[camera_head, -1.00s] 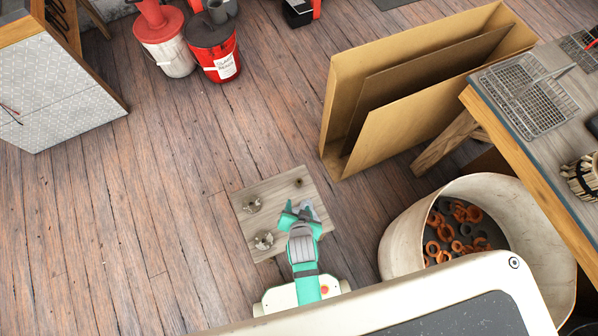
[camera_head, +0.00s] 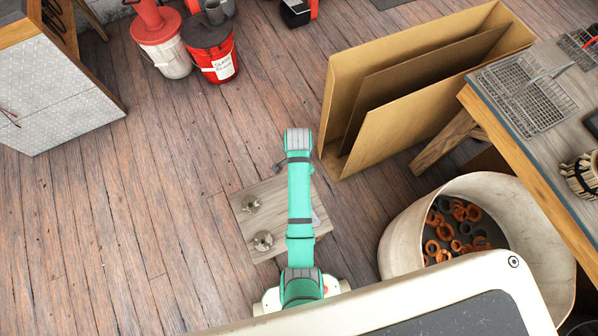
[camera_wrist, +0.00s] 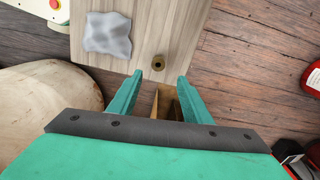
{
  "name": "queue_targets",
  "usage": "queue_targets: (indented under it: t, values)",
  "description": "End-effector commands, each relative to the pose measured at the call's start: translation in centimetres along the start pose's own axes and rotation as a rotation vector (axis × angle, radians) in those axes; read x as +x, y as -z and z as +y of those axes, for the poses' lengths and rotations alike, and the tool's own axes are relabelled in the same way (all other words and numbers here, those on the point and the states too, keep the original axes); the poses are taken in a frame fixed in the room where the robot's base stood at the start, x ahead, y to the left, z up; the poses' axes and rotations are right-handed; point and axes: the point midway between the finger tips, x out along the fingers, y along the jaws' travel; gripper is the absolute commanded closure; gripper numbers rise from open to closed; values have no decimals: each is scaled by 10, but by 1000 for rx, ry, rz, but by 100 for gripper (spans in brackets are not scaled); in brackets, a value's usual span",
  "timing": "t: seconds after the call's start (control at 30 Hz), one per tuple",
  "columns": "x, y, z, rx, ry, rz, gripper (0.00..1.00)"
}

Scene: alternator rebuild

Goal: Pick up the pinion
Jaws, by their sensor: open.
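A small bronze-brown hollow cylinder (camera_wrist: 158,62) stands on the wooden board near its edge in the wrist view. It is the likeliest pinion, but I cannot be sure. My gripper (camera_wrist: 160,76) is open and empty, its two green fingers apart. The cylinder shows just past the fingertips, between their lines, with no visible contact. In the head view my arm hides the cylinder and most of my gripper. Two metal parts, one farther (camera_head: 252,204) and one nearer (camera_head: 263,240), sit on the left of the board (camera_head: 281,207).
A crumpled grey cloth (camera_wrist: 108,33) lies on the board. A pale bin (camera_head: 400,235) of orange and dark rings stands right of the board. An open cardboard box (camera_head: 350,120) stands beyond it to the right. Clear wooden floor lies left.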

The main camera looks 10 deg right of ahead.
Motion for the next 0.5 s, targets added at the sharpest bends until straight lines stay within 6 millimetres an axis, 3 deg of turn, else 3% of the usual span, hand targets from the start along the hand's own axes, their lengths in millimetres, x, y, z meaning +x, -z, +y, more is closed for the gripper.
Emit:
queue_targets:
  t: [0.2,0.5]
  values:
    - [33,-1,1,-1,-2,-1,55]
    - [55,2,4,4,-1,0,55]
